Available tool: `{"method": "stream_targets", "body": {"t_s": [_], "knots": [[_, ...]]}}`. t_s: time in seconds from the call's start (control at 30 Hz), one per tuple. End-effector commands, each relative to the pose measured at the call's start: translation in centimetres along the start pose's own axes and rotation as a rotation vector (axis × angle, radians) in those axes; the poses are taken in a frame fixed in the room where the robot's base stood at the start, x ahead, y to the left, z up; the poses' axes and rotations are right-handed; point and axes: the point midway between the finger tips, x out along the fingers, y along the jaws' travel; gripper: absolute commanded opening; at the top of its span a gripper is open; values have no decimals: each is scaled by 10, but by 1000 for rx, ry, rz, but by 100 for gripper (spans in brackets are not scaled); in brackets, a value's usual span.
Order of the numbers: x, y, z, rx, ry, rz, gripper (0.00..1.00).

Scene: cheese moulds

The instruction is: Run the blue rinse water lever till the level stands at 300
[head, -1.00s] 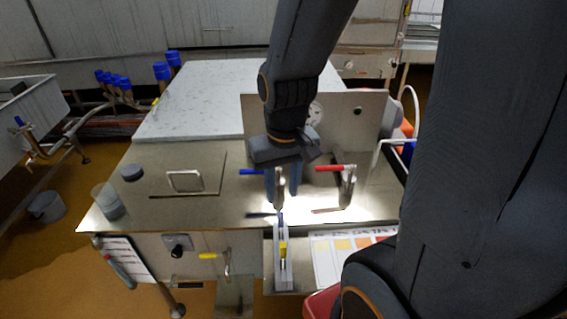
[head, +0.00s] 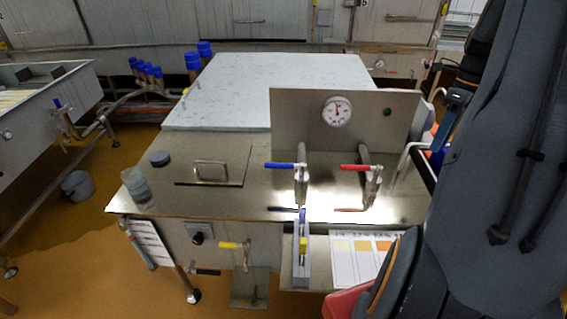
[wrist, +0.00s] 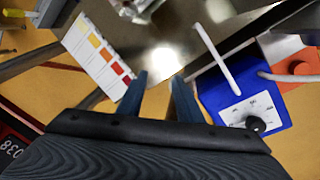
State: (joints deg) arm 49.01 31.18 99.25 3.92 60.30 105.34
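The blue lever (head: 279,166) sits on a metal valve on the steel top, its handle pointing left. A round dial gauge (head: 337,111) is on the upright panel behind; its reading is too small to tell. A narrow upright holder (head: 302,262) with a blue top and yellow band stands at the front edge below the lever; no level figure is readable there. My gripper (wrist: 158,92) shows in the wrist view, fingers apart and empty, above the floor and counter edge. It is away from the blue lever, on the right side of the head view.
A red lever (head: 355,168) stands right of the blue one, and a yellow-handled tap (head: 233,245) is on the front. A colour chart (head: 358,257) lies at the front right.

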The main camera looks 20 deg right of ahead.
Motion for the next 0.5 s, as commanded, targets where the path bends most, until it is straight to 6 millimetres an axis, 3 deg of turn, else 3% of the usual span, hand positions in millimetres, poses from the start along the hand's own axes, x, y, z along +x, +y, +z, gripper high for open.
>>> {"method": "stream_targets", "body": {"t_s": [0.4, 0.5], "knots": [[0, -1, 0, 8, 0, 0, 32], [0, 2, 7, -7, 3, 0, 32]]}}
